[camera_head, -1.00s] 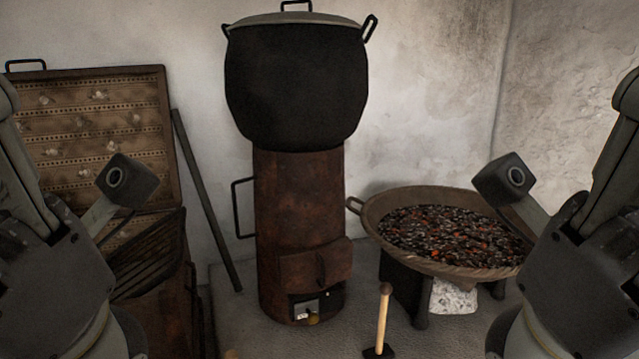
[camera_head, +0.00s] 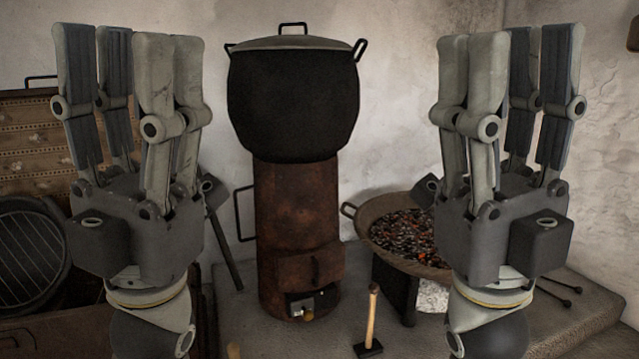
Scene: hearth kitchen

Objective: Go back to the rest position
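My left gripper (camera_head: 128,85) is raised upright at the left of the head view, its fingers pointing up and spread apart, with nothing between them. My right gripper (camera_head: 508,90) stands upright in the same way at the right, fingers apart and empty. Both are close to the camera. The left one covers part of the open chest, and the right one covers part of the brazier.
A black lidded pot (camera_head: 293,100) sits on a rusty cylindrical stove (camera_head: 297,215) between my grippers. A brazier of glowing coals (camera_head: 372,232) stands right of it. A wooden-handled tool (camera_head: 371,318) stands in front. An open chest (camera_head: 35,150) and round grill (camera_head: 28,255) are at left.

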